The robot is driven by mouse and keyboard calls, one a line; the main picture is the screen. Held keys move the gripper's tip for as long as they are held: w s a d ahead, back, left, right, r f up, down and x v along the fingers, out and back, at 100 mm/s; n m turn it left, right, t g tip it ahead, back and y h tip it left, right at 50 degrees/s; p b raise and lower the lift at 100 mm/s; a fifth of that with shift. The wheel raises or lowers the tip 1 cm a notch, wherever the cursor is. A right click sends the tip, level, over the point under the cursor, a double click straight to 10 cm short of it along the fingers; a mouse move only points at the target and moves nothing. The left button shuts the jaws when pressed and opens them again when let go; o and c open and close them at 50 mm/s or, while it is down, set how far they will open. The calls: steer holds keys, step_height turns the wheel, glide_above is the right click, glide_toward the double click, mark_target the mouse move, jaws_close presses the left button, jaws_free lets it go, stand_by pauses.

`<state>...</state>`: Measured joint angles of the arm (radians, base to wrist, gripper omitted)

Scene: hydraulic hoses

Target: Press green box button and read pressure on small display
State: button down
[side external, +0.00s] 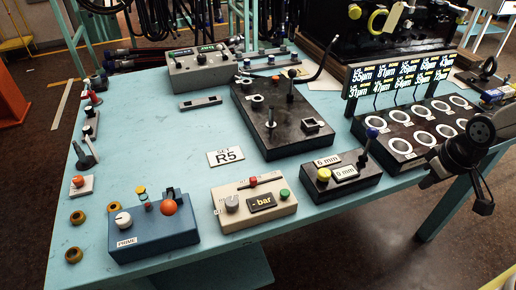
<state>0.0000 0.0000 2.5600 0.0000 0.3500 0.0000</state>
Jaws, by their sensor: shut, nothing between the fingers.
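A beige box (255,203) stands near the front edge of the table, in the middle. It has a green button (285,195) at its right end, a grey knob (232,204) at its left and a red slider on top. Its small dark display (262,202) reads "- bar", with no number. My gripper (430,181) is shut and empty at the right edge of the table, well to the right of the beige box and apart from it.
A black box (341,178) with a yellow button and "6 mm" and "0 mm" labels stands between my gripper and the beige box. A blue "PRIME" box (153,233) stands left. A black rack with rings (405,128) and a lit sign (400,75) is behind my gripper.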

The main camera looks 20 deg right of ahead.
steer(key=shift+w+a, duration=0.1)
stand_by(0.8)
step_height(320, 180, up, 5)
steer(key=m+t+y, duration=0.2)
steer(key=t+y, duration=0.3)
glide_above(288, 195)
steer(key=shift+r, duration=0.15)
steer(key=shift+f, duration=4.4)
